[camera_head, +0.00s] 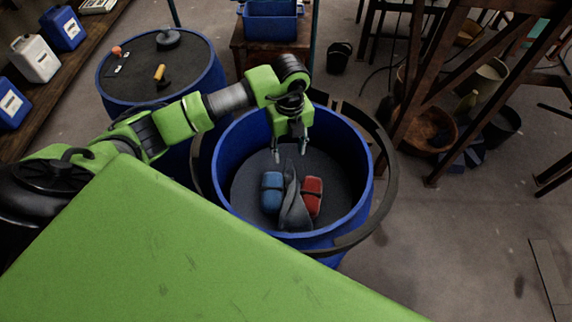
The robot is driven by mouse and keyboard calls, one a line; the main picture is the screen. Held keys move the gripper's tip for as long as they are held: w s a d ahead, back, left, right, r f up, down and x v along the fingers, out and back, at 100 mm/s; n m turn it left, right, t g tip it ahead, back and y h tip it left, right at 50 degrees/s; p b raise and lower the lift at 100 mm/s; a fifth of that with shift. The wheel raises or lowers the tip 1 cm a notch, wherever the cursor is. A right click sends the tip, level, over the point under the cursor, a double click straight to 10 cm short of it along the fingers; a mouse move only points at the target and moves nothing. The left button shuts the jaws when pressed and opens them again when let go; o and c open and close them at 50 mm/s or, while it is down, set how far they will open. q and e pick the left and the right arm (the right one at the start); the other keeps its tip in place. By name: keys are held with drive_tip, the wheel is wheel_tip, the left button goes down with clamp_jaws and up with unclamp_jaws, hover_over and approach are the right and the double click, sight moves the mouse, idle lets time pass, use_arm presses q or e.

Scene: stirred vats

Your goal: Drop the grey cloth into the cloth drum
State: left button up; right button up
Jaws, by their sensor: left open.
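The grey cloth (295,212) lies inside an open blue drum (364,187), between a blue bundle (272,192) and a red bundle (312,195). The cloth is a narrow, folded strip with its upper end pointing toward my left gripper. My left gripper (290,154) is over the drum's opening, pointing down, with its fingers apart and nothing visible between them. Whether a fingertip touches the cloth's upper end I cannot tell. My right gripper is not in view.
A second blue drum (214,75) with a closed dark top holds a yellow-handled tool (160,73) and small items. A dark ring surrounds the open drum. Wooden framing (425,90) and buckets stand at the right. Floor at lower right is mostly clear.

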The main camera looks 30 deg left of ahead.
use_arm(q)
drive_tip(key=o, duration=0.7)
wheel_tip(320, 180, up, 6)
drive_tip(key=p, duration=0.4)
drive_tip(key=shift+f, duration=0.25)
